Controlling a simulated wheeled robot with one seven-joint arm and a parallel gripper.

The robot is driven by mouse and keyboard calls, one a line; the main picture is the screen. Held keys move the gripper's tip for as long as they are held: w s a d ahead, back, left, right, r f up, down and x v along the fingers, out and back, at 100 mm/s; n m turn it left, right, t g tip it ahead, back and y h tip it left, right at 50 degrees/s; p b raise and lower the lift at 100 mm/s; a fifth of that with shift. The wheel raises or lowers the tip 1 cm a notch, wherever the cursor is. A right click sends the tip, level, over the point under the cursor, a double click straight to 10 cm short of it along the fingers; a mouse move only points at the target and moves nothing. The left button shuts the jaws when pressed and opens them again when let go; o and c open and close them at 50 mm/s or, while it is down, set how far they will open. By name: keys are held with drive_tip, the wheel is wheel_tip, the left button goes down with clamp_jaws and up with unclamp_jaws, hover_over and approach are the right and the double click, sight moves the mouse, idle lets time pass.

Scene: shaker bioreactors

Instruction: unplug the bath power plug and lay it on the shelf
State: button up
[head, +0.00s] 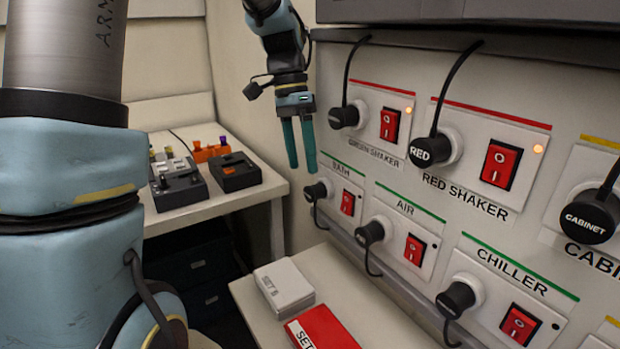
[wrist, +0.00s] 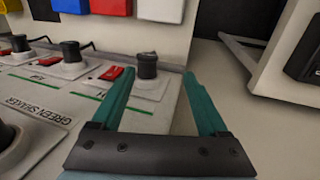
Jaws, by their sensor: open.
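The black bath plug (head: 316,191) sits in its round socket under the BATH label on the wall panel, its cable hanging down. My gripper (head: 303,168) is open and empty, fingers pointing down, just above and slightly left of the bath plug. In the wrist view, a black plug (wrist: 147,66), which appears to be the bath plug, stands beyond and between the teal fingertips (wrist: 156,76). I see no contact. The pale shelf (head: 250,297) lies below the panel.
A white box (head: 284,286) and a red box (head: 322,333) stand on the shelf. The green shaker plug (head: 344,116) is above right of the bath plug, and the air plug (head: 370,233) below right. The bath's red switch (head: 348,203) is close by.

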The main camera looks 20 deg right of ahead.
sight(318, 191)
drive_tip(key=s+f, duration=0.1)
drive_tip(key=s+f+p, duration=0.1)
drive_tip(key=s+f, duration=0.1)
drive_tip(key=shift+d+f, duration=0.2)
drive_tip(key=shift+d, duration=0.2)
drive_tip(key=shift+x, duration=0.75)
clamp_jaws()
drive_tip(key=shift+a, duration=0.1)
drive_tip(key=shift+s+a, duration=0.1)
drive_tip(key=shift+a, duration=0.45)
drive_tip(key=shift+s+a, duration=0.1)
drive_tip(key=shift+a, duration=0.15)
drive_tip(key=shift+s+a+p, duration=0.1)
drive_tip(key=shift+a+p, duration=0.2)
